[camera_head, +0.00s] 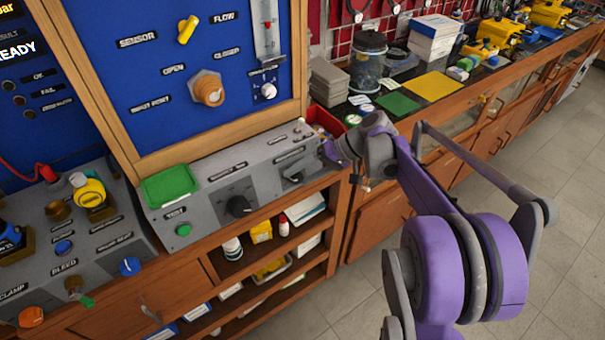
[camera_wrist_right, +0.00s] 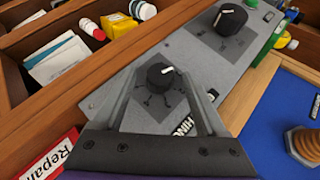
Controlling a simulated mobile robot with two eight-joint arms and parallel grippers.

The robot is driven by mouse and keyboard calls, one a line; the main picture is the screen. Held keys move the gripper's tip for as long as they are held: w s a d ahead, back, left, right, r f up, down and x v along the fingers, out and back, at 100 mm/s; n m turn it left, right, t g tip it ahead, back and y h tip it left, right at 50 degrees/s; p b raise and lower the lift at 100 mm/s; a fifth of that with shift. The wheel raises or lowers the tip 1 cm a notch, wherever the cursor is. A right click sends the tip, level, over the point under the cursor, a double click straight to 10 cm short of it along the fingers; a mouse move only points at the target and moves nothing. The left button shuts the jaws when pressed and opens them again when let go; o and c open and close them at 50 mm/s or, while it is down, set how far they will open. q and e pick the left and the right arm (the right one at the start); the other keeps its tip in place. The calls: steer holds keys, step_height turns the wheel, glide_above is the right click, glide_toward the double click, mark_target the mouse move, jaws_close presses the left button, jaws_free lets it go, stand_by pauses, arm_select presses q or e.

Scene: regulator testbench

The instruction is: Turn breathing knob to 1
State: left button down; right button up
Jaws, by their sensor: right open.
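The breathing knob (camera_wrist_right: 159,76) is a small black dial with a white pointer line on the grey sloped panel. In the right wrist view its pointer points right and slightly up, and dark tick marks surround it. A label ending in "HING" (camera_wrist_right: 183,128) is partly hidden by a finger. In the head view the knob (camera_head: 294,178) sits at the panel's right part, close to my right gripper (camera_head: 328,153). In the right wrist view my right gripper (camera_wrist_right: 160,80) is open, its fingers on either side of the knob with gaps visible. My left gripper is out of view.
A larger black knob (camera_head: 238,206) sits left on the same panel, near a green button (camera_head: 183,230) and green tray (camera_head: 170,186). A blue upright panel (camera_head: 150,70) rises behind. Open shelves (camera_head: 270,265) lie below. Floor on the right is clear.

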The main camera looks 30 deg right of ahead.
steer(key=v, duration=1.1)
steer(key=shift+p, duration=0.3)
steer(key=shift+w+a, duration=0.1)
